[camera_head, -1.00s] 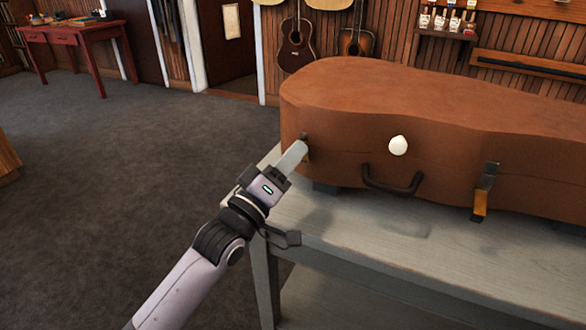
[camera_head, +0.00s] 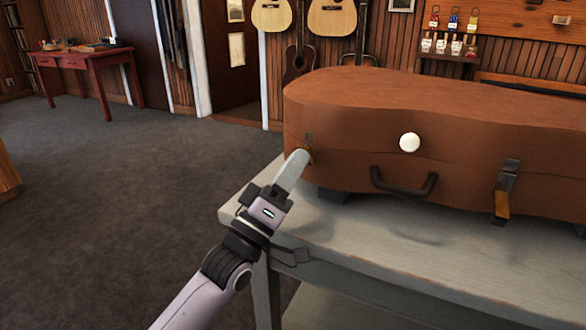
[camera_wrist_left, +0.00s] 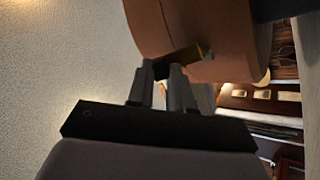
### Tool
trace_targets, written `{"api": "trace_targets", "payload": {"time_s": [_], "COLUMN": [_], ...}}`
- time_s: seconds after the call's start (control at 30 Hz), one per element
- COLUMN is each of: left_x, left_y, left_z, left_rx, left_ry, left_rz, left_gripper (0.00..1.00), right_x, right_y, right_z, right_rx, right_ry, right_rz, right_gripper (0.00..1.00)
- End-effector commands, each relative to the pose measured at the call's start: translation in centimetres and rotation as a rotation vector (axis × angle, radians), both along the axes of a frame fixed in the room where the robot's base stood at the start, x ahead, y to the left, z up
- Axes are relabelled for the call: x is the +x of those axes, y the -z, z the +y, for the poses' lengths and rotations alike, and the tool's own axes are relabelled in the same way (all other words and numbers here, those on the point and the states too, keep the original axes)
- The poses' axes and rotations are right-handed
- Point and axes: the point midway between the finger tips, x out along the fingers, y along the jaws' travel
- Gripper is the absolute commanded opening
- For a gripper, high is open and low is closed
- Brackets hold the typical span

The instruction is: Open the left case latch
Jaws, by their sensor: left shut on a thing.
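The brown instrument case (camera_head: 430,110) lies closed on a grey table. Its left latch (camera_head: 308,146) is a small dark and brass piece on the front near the left end, partly hidden by my gripper. My left gripper (camera_head: 302,157) is at this latch, shut on it. In the left wrist view, the fingers (camera_wrist_left: 167,78) meet the brownish latch plate (camera_wrist_left: 192,58) against the case (camera_wrist_left: 205,28). The right latch (camera_head: 506,190) hangs on the case front, dark above and brass below. My right gripper is not in view.
A dark handle (camera_head: 403,186) sticks out from the case front, and a white round thing (camera_head: 409,142) shows above it. The grey table (camera_head: 400,250) has bare surface in front of the case. Open carpet (camera_head: 120,200) lies to the left.

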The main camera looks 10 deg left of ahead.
Motion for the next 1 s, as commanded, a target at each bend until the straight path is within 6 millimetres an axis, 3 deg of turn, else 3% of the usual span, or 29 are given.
{"api": "trace_targets", "payload": {"time_s": [0.13, 0.17, 0.23, 0.63, 1.0], "left_x": [0.0, 0.0, 0.0, -0.4, -4.1], "left_y": [-0.1, -0.1, -0.1, 0.4, 3.4], "left_z": [0.0, 0.0, 0.0, 0.3, 2.6], "left_rx": [-0.001, -0.001, -0.001, 0.002, 0.002], "left_ry": [-0.001, -0.001, -0.001, -0.001, -0.002], "left_rz": [0.000, 0.000, 0.000, 0.002, 0.002], "left_gripper": [0.00, 0.24, 0.46, 0.46, 0.46], "right_x": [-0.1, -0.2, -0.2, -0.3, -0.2], "right_y": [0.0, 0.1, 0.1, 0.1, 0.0], "right_z": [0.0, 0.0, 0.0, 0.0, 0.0], "right_rx": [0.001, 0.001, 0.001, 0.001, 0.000], "right_ry": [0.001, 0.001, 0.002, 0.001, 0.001], "right_rz": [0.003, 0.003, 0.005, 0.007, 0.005], "right_gripper": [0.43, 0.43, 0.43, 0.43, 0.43]}}
